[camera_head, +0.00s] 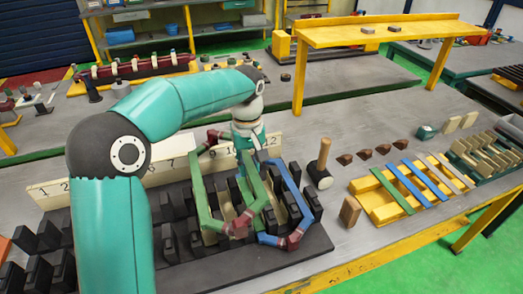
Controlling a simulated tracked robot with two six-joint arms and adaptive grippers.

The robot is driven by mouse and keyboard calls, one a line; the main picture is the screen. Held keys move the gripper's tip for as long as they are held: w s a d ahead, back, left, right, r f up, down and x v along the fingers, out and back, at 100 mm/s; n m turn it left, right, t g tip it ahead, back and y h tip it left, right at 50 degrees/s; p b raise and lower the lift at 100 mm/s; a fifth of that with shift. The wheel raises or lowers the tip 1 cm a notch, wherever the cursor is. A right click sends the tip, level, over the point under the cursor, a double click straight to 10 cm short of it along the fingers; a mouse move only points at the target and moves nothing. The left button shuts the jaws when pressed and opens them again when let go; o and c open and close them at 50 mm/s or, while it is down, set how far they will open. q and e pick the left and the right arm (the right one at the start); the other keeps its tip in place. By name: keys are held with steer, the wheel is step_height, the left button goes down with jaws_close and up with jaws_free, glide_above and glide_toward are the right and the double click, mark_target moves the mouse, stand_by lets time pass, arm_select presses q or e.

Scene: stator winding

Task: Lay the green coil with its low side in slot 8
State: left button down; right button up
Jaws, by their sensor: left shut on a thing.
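The green coil (199,195) has two long green sides and maroon ends, one at the back and one at the front. It stands over the dark slotted stator block (305,254), around its middle; whether either side sits inside a slot I cannot tell. My left gripper (247,150) points down at the coil's back part and is shut on the green coil; its fingertips are partly hidden. A blue coil (308,192) lies just right of it on the block. A white number strip (52,192) runs behind the block; my arm covers some numbers, and the 8 is not readable.
A mallet (321,168) and a small wooden block (350,211) stand right of the stator. A yellow rack (382,207) holds coloured strips farther right. Dark brown wedges (364,154) lie behind it. A raised yellow shelf (385,33) stands at the back.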

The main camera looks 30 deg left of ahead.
arm_select(q)
steer(key=shift+s+a+f+b, duration=0.1)
steer(key=shift+a+f+b, duration=0.2)
steer(key=shift+f+b, duration=0.35)
steer(key=b, duration=0.4)
glide_above(250, 202)
steer(key=shift+f, duration=2.15)
steer(key=shift+f, duration=0.4)
steer(key=shift+f+b, duration=2.15)
steer(key=shift+f, duration=0.75)
steer(key=shift+f, duration=0.15)
steer(key=c, duration=0.9)
jaws_free()
